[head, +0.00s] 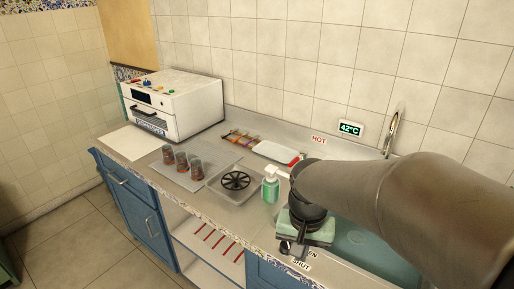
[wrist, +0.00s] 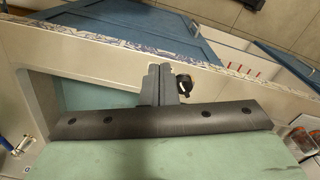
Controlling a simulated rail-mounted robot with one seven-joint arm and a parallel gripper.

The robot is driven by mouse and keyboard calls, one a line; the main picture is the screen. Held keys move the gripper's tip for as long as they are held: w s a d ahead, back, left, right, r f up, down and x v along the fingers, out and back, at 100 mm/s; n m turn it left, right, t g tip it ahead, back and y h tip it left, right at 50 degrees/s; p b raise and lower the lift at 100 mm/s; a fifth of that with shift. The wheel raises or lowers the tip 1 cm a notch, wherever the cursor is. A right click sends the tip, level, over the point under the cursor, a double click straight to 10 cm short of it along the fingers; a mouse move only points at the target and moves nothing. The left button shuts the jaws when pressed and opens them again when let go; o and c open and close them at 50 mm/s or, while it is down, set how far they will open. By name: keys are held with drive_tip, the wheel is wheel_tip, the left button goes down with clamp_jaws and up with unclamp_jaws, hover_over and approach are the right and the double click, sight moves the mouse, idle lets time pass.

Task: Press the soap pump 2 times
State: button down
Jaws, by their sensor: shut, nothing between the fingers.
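The soap pump (head: 271,185) is a small bottle of green liquid with a white pump head. It stands upright on the counter in the head view, left of my arm and close to it. It does not show in the wrist view. My gripper (wrist: 160,72) is shut and empty, its dark fingers together, over the counter's front edge by the sink. In the head view it is below my wrist, to the right of and nearer than the soap pump, apart from it. The fingertips are hard to make out there.
A black knob (wrist: 184,83) is beside my fingers, near an OPEN/SHUT label (head: 301,263). The sink (head: 362,240) lies right, partly behind my arm, with a faucet (head: 391,133). A drain tray (head: 217,187), several glasses (head: 182,162) and a white oven (head: 175,105) stand left.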

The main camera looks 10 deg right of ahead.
drive_tip(key=w+d+r+m+h+p, duration=0.1)
drive_tip(key=w+r+m, duration=0.15)
drive_tip(key=w, duration=0.35)
drive_tip(key=w+d+r+m+h+p, duration=0.1)
drive_tip(key=w+m+p, duration=0.1)
drive_tip(key=w+m, duration=0.3)
wheel_tip(320, 180, up, 8)
drive_tip(key=m+t+h+p, duration=0.3)
drive_tip(key=m+h+p, duration=0.25)
drive_tip(key=m, duration=0.55)
hover_over(268, 168)
drive_tip(key=shift+f+n+h+b, duration=0.25)
drive_tip(key=shift+h+b, duration=0.1)
drive_tip(key=shift+s+f, duration=0.1)
wheel_tip(268, 168, down, 8)
drive_tip(key=b, duration=0.3)
drive_tip(key=shift+b, duration=0.35)
drive_tip(key=shift+f+b, duration=0.35)
drive_tip(key=shift+b, duration=0.1)
drive_tip(key=shift+f+b, duration=0.15)
drive_tip(key=shift+b, duration=0.15)
drive_tip(key=shift+f+b, duration=0.3)
drive_tip(key=shift+b, duration=0.25)
